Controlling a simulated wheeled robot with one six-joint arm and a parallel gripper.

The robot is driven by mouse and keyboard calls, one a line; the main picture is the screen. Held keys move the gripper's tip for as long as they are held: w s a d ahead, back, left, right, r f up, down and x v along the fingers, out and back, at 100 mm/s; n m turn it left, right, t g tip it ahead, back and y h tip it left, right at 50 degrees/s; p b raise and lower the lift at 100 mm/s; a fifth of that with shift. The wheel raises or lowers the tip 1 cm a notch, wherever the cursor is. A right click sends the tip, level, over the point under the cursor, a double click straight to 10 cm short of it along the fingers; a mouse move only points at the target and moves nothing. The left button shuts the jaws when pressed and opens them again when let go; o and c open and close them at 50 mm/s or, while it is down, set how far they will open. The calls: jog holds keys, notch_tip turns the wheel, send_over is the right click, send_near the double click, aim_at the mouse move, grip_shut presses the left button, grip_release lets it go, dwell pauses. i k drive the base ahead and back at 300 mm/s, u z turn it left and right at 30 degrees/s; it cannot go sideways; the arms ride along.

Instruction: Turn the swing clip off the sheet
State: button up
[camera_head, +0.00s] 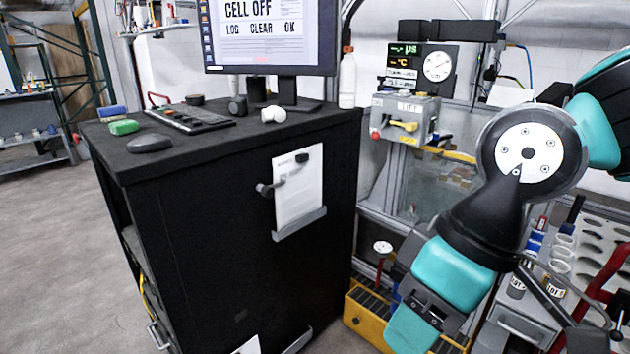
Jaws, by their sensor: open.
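A white printed sheet (298,195) hangs on the black side of the cabinet. The swing clip (282,183) is a thin dark arm. The sheet's lower edge meets a grey ledge (300,224). My arm comes in from the right, with teal and black links that reach down to the bottom edge. It is well to the right of the sheet and clip. I cannot make out the gripper's fingers in this view.
The cabinet top (210,150) carries a monitor (270,35), a keyboard (190,118) and small items. The floor at left is free.

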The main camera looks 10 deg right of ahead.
aim_at(268, 192)
jog(key=z, duration=0.2)
jog(key=i, duration=1)
jog(key=u, duration=0.2)
